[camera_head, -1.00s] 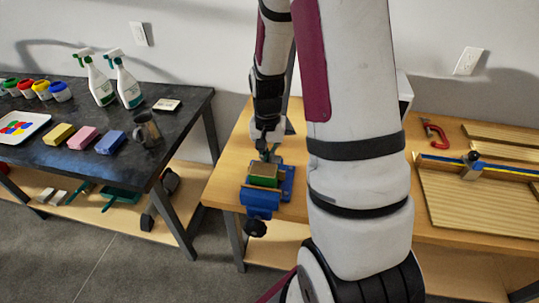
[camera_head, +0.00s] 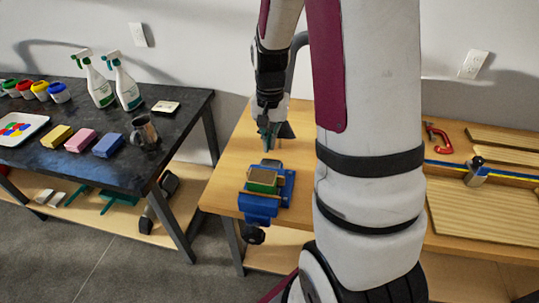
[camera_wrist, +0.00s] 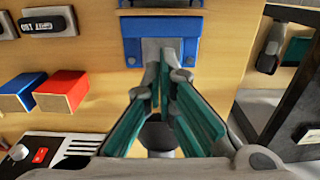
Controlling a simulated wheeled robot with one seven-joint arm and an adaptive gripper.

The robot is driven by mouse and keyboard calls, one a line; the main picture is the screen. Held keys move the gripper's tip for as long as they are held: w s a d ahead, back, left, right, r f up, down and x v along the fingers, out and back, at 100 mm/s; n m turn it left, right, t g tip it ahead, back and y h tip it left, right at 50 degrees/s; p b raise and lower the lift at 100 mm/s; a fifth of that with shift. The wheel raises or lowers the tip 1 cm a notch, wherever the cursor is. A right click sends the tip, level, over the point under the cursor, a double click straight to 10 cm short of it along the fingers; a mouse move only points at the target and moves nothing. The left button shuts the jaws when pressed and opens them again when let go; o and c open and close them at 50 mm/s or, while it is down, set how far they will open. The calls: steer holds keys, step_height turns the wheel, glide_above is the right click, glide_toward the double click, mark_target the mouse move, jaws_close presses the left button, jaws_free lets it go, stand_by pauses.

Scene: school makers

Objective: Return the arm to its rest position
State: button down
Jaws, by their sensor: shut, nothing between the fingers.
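My gripper (camera_head: 267,143) is shut and empty, pointing down above the wooden workbench (camera_head: 222,172). In the wrist view its teal-padded fingers (camera_wrist: 167,58) meet at their tips. In the head view a gap shows between it and the blue vise (camera_head: 259,207) at the bench's front left edge. A green block with a wood-coloured top (camera_head: 263,180) sits in the vise jaws. In the wrist view part of the vise (camera_wrist: 133,27) shows beyond the fingertips. My own arm hides the middle of the bench in the head view.
A red clamp (camera_head: 438,139) and wooden boards (camera_head: 480,215) lie on the bench at right. Red (camera_wrist: 62,92) and blue blocks lie beside my fingers.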

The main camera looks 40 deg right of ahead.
steer(key=shift+r, duration=2.3)
